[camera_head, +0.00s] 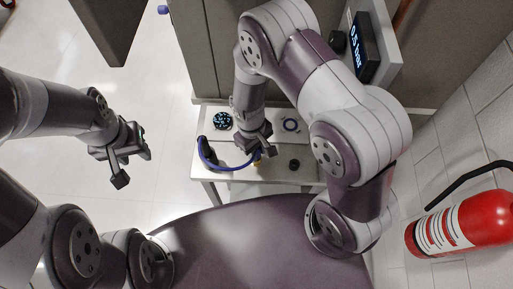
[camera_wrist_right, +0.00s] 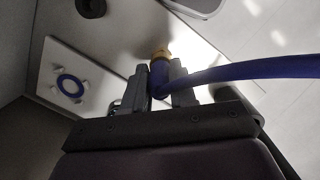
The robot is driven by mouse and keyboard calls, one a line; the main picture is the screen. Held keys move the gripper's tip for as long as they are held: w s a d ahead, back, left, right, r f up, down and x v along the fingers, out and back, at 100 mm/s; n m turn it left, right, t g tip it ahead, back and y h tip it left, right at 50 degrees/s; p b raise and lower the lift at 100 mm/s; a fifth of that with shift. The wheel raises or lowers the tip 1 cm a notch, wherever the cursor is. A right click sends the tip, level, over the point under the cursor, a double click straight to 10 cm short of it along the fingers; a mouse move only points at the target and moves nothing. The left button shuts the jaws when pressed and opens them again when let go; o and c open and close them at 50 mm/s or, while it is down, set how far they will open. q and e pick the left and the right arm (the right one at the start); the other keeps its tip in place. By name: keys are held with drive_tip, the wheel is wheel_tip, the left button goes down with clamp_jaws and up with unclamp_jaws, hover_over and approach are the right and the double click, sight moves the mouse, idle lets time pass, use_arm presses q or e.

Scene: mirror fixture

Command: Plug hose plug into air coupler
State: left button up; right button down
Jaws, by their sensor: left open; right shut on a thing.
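My right gripper (camera_head: 262,151) is low over the small white table. In the right wrist view its fingers (camera_wrist_right: 161,78) are shut on the blue hose plug (camera_wrist_right: 159,71), and its brass tip (camera_wrist_right: 160,54) sticks out beyond them. In the head view the brass tip (camera_head: 258,162) shows just below the fingers. The blue hose (camera_head: 222,167) curves left from it to a black piece. A dark round fitting (camera_head: 294,164) is to the right; I cannot tell whether it is the air coupler. My left gripper (camera_head: 132,165) is open and empty, left of the table.
The white table (camera_head: 232,187) also bears a blue ring (camera_head: 290,125), a dark round piece with light dots (camera_head: 222,121) and the black piece (camera_head: 209,151). A red fire extinguisher (camera_head: 470,222) is at right.

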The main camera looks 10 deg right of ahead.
drive_tip(key=shift+f+b, duration=0.3)
drive_tip(key=shift+f, duration=0.15)
drive_tip(key=c, duration=0.8)
unclamp_jaws()
